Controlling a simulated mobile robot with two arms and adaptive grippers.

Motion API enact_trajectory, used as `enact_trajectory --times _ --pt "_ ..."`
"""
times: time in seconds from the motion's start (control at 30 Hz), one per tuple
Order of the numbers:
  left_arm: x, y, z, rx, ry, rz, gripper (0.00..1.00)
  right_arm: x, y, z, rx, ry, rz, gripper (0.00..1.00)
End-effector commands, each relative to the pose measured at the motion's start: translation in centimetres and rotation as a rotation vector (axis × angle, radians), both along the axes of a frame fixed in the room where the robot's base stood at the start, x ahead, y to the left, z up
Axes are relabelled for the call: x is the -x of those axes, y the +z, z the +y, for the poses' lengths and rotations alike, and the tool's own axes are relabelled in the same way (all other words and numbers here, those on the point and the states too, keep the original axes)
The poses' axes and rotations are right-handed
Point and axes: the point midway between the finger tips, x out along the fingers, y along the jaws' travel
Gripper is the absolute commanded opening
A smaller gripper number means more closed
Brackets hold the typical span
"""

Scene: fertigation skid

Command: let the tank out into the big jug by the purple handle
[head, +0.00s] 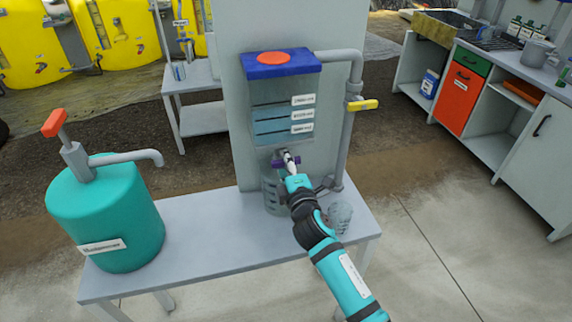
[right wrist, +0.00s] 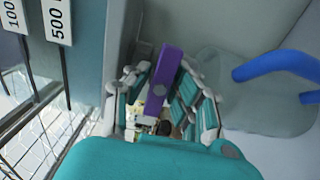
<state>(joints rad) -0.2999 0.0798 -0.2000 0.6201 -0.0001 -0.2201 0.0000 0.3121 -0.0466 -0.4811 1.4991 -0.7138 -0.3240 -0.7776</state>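The clear tank (head: 268,98) with a blue lid and a red-orange cap stands against a grey panel, with white level labels on its front. The purple handle (head: 277,163) is at its lower front. A big clear jug (head: 271,196) stands on the bench under it, partly hidden by my arm. My right gripper (head: 289,162) reaches in from the lower right. In the right wrist view the purple handle (right wrist: 165,72) stands between the two fingers (right wrist: 161,95), which appear closed against its sides. Any flow from the tank is hidden. My left gripper is out of view.
A pipe with a yellow handle (head: 362,104) runs down the tank's right. A smaller clear vessel (head: 340,214) stands right of my arm. A teal pump canister (head: 106,220) fills the bench's left end. The bench (head: 205,240) is clear between. A blue curved bar (right wrist: 280,63) shows in the wrist view.

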Motion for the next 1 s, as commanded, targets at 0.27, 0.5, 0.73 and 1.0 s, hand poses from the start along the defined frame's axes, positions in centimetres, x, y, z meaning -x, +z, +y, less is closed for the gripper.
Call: enact_trajectory --times 0.27,0.5,0.73,1.0 --pt "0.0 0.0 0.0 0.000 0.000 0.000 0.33 0.0 -0.1 0.0 0.000 0.000 0.001 0.00" --pt "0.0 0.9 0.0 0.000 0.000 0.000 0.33 0.0 0.3 -0.1 0.156 0.001 -0.041 0.00" --pt "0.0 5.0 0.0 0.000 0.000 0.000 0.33 0.0 0.9 -0.1 0.940 0.003 -0.250 0.00" --pt "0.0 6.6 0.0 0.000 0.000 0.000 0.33 0.0 0.0 -0.1 1.377 0.001 -0.367 0.00"
